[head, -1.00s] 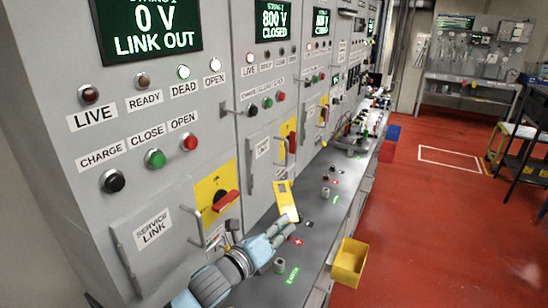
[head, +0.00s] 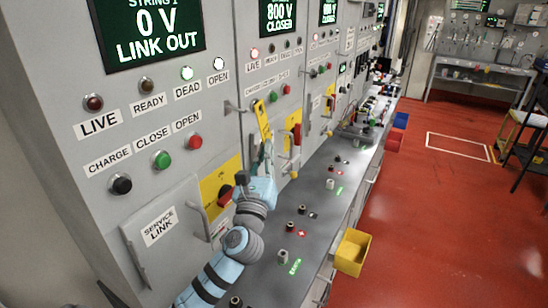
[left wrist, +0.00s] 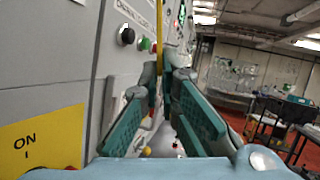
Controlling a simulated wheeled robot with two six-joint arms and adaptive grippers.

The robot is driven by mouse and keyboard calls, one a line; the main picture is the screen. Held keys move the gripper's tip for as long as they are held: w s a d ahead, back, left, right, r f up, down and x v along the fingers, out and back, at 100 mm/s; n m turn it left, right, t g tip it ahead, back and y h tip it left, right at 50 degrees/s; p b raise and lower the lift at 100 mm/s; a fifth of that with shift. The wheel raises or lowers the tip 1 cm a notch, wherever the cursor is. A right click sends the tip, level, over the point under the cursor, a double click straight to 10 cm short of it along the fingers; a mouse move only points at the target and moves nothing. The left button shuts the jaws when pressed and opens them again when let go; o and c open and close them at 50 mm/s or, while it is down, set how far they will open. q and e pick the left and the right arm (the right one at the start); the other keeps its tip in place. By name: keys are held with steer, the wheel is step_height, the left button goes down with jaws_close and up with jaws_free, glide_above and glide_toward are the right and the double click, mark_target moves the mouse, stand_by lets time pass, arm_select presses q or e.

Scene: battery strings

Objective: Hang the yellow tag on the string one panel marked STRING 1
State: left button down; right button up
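My left gripper (head: 267,158) is shut on the yellow tag (head: 262,119) and holds it raised in front of the cabinet, well above the bench. The tag is nearly upright, with its top leaning left. In the left wrist view the tag (left wrist: 159,30) appears edge-on as a thin yellow strip beyond the fingers (left wrist: 165,82). The STRING 1 panel (head: 150,72) is at the left, its screen reading 0 V LINK OUT. A small peg (head: 232,107) sticks out near this panel's right edge. The tag is right of the peg and apart from it. My right gripper is not in view.
The STRING 1 panel has a red rotary switch (head: 224,194) on a yellow plate and a service link door (head: 160,232) with a handle. A grey bench (head: 310,215) with terminals runs below. A yellow bin (head: 352,252) hangs at its front edge.

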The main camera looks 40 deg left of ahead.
arm_select(q)
steer(key=a, duration=0.2)
steer(key=a+b, duration=0.1)
steer(key=a, duration=0.1)
steer(key=s+a+b, duration=0.1)
steer(key=shift+a+f, duration=0.35)
steer(key=shift+a, duration=0.05)
steer(key=shift+w, duration=0.1)
stand_by(0.3)
steer(key=c, duration=1.7)
jaws_free()
steer(key=shift+f, duration=0.1)
steer(key=v, duration=1.2)
steer(key=shift+d, duration=0.1)
